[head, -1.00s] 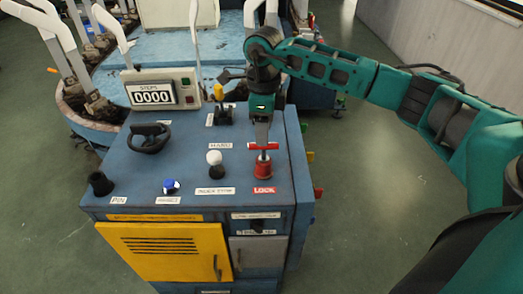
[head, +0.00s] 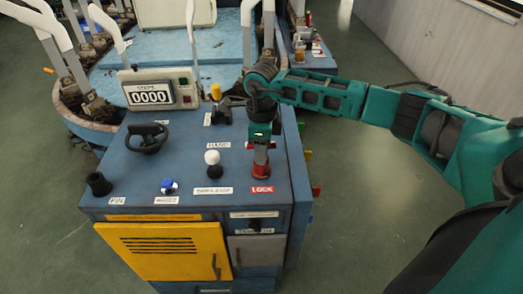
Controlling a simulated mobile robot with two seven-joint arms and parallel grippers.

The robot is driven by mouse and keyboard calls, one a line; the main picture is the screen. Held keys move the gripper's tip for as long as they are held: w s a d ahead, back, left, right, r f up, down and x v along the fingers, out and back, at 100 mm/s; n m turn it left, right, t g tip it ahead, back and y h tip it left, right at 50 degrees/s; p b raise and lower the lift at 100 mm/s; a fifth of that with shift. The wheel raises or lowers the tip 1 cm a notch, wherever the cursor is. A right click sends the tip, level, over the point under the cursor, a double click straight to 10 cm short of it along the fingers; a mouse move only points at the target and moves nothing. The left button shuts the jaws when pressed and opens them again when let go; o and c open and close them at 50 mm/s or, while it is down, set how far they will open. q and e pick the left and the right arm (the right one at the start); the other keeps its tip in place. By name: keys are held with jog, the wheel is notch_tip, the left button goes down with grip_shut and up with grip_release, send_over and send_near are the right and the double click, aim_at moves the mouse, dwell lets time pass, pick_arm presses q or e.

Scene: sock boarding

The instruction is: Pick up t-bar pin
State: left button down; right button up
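The red t-bar pin (head: 261,171) stands upright in its holder behind the LOCK label on the blue console top. Its crossbar is mostly covered by my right gripper (head: 260,152), which points down directly over it. The fingertips are at the height of the crossbar. I cannot tell whether the fingers are closed on the bar or still apart around it. My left gripper is not in view.
The blue console (head: 190,190) carries a white-knobbed lever (head: 212,163), a blue knob (head: 169,186), a black PIN socket (head: 99,184), a black handwheel (head: 147,138), a yellow-tipped lever (head: 216,95) and a counter box (head: 160,90) reading 0000. Green floor lies clear to the right.

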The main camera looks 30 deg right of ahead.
grip_shut()
jog(key=shift+r, duration=0.1)
notch_tip(320, 180, up, 27)
jog(key=p, duration=0.2)
dwell(1.6)
